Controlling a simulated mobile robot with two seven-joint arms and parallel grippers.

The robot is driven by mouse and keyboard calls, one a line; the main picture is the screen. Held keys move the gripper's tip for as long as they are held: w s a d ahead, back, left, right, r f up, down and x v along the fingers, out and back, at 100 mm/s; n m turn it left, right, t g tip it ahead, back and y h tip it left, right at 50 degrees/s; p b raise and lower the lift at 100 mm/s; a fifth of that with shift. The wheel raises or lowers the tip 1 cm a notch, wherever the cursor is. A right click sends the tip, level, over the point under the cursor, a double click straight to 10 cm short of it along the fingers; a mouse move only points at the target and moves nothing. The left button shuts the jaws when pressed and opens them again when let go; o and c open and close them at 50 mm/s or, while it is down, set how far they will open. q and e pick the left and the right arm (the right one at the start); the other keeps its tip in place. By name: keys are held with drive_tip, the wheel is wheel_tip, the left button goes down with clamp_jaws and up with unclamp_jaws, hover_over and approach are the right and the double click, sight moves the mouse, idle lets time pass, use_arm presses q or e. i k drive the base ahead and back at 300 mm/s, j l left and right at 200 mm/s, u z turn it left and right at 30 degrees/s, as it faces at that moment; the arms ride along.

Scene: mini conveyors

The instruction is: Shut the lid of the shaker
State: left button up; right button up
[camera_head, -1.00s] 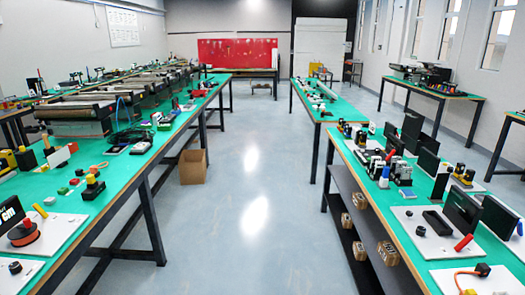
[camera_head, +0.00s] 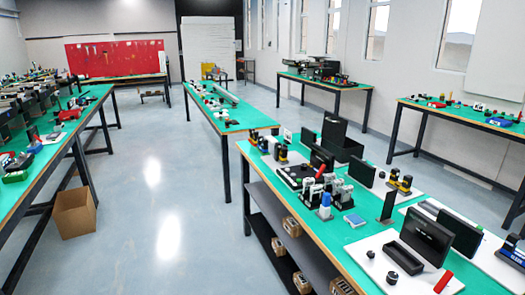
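I cannot tell for sure which thing is the shaker. On the green-topped table at the right there are several dark devices with upright panels. A black box (camera_head: 343,149) with a raised back panel (camera_head: 334,131) stands toward the far end of this table. Nearer, a wide black upright panel (camera_head: 427,238) stands on a white board beside a low black block (camera_head: 403,258). A low dark device (camera_head: 297,177) with a pattern on top lies near the table's left edge. Neither of my grippers is in view.
The right table (camera_head: 290,220) has a shelf (camera_head: 285,225) below with several small brown items. A cardboard box (camera_head: 74,213) stands on the floor by the left table (camera_head: 84,100). The aisle floor (camera_head: 150,230) between them is clear. More tables stand behind.

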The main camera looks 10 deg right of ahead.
sight(334, 127)
drive_tip(key=i+j+z, duration=0.2)
drive_tip(key=i+z, duration=0.25)
drive_tip(key=i+j+z, duration=0.55)
drive_tip(key=z, duration=0.55)
drive_tip(key=i+j+z, duration=0.1)
drive_tip(key=j+z, duration=0.75)
drive_tip(key=z, duration=0.15)
drive_tip(key=j+z, duration=0.2)
drive_tip(key=j, duration=0.35)
drive_tip(key=k+j+z, duration=0.15)
drive_tip(key=j, duration=0.4)
drive_tip(key=i, duration=0.05)
